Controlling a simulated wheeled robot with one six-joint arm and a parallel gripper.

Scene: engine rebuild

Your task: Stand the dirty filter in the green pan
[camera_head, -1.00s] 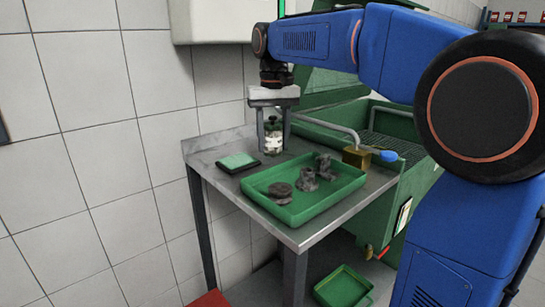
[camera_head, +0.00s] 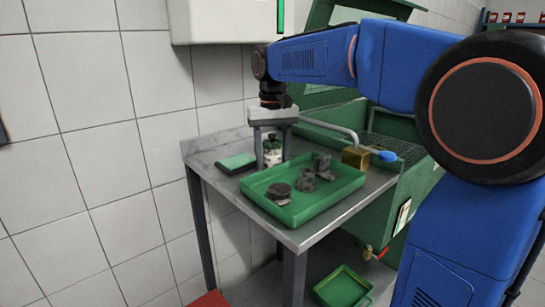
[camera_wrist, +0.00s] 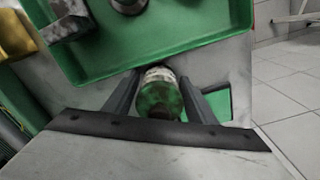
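A small cylinder, green-brown with a dirty whitish band, which I take as the dirty filter (camera_head: 272,154), is upright between the two fingers of my gripper (camera_head: 272,165). In the wrist view the filter (camera_wrist: 160,98) sits between the fingertips (camera_wrist: 160,78), and my gripper appears shut on it. The green pan (camera_head: 327,203) lies on the metal table in front and to the right; the filter is just outside its back left rim. I cannot tell whether the filter's bottom touches the table. The pan's near wall also shows in the wrist view (camera_wrist: 110,72).
A green-topped pad (camera_head: 236,162) lies left on the table (camera_head: 217,144). A brass block (camera_head: 355,157) and blue-tipped tool (camera_head: 388,156) are at right, by a green washer basin.

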